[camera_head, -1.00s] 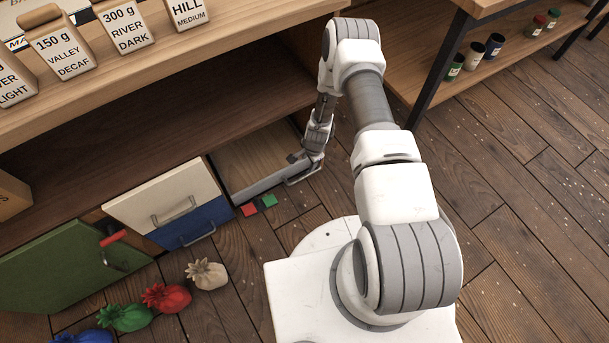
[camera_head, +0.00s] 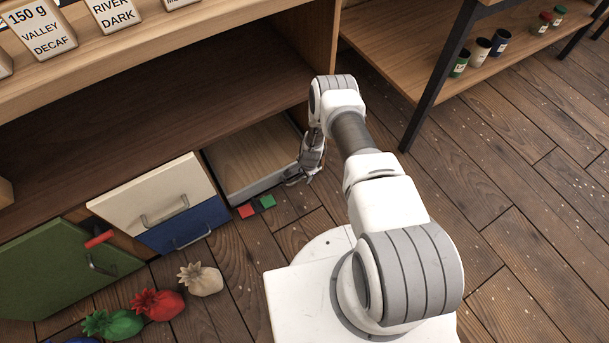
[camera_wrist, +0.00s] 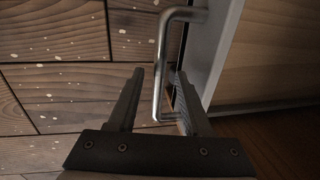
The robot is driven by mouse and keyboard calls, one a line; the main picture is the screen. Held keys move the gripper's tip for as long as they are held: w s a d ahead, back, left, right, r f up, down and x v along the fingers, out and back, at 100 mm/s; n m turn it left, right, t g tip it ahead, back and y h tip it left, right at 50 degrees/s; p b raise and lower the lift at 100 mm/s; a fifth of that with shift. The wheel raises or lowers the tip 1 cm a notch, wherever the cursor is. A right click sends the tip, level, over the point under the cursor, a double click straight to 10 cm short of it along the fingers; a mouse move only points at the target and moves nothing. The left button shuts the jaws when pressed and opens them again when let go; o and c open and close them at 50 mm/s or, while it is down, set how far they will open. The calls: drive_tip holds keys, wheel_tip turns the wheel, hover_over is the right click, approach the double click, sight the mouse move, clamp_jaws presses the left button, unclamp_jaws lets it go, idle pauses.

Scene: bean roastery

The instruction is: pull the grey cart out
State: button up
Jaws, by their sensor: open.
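The grey cart (camera_head: 262,186) is a low, open box with a grey front wall and a wooden floor, in the bottom bay of the shelving. In the wrist view its grey front wall (camera_wrist: 216,45) and bare metal handle (camera_wrist: 163,60) are close. My gripper (camera_head: 305,178) is low at the right end of the cart's front. In the wrist view my gripper (camera_wrist: 160,72) is open, with the handle bar between its two fingers in the picture. I cannot tell whether a finger touches the bar.
Red (camera_head: 246,211) and green (camera_head: 267,201) squares lie by the cart's front. Left are a cream drawer (camera_head: 150,190), a blue drawer (camera_head: 188,228) and a green door (camera_head: 60,268) standing open. Floor at right is clear.

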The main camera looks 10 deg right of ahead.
drive_tip(key=shift+c, duration=0.2)
clamp_jaws()
idle(1.2)
